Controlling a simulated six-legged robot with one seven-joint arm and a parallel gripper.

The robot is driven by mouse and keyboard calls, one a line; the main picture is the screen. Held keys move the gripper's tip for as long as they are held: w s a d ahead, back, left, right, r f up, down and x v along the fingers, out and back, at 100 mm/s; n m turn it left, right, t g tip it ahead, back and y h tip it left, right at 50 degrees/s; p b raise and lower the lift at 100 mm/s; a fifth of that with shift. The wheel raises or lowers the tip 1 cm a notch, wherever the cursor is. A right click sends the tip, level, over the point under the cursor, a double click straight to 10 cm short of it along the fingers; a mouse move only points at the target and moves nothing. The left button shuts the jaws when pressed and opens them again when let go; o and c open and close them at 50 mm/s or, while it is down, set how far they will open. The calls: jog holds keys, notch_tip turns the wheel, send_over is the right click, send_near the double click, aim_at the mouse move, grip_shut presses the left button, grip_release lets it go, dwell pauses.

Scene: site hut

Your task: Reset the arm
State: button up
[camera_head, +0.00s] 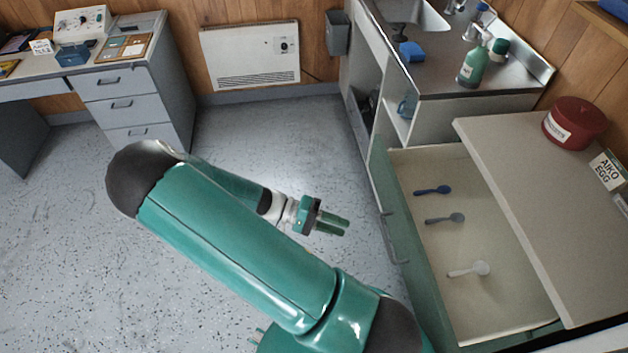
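My green arm reaches up from the bottom of the head view and bends back at a dark joint. My gripper (334,224) hangs over the open floor, left of the open drawer. It points right and touches nothing that I can see. Its green fingers lie close together, and the gap between them is too small to judge. I see nothing held in it.
An open drawer (412,160) at the right holds a blue spoon (432,190), a grey spoon (445,219) and a white spoon (468,270). A sink counter (430,75) stands behind it. A grey desk (135,85) is at back left. The floor (60,240) is clear.

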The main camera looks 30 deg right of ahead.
jog(key=shift+a, duration=0.1)
jog(key=w+a+r+n+t+y, duration=0.35)
jog(key=a+r+t+y, duration=0.5)
jog(key=r, duration=0.45)
jog(key=s+a+r+n+t+y, duration=0.1)
jog(key=r+t, duration=0.3)
jog(key=r, duration=0.5)
jog(key=s+a+r+n+t+y, duration=0.1)
jog(key=s+a+r+n+t, duration=0.2)
jog(key=r, duration=0.5)
jog(key=shift+s+r+n+t, duration=0.25)
jog(key=shift+r+n+t, duration=0.2)
jog(key=shift+t, duration=0.3)
jog(key=shift+a+y, duration=0.1)
jog(key=shift+y, duration=0.15)
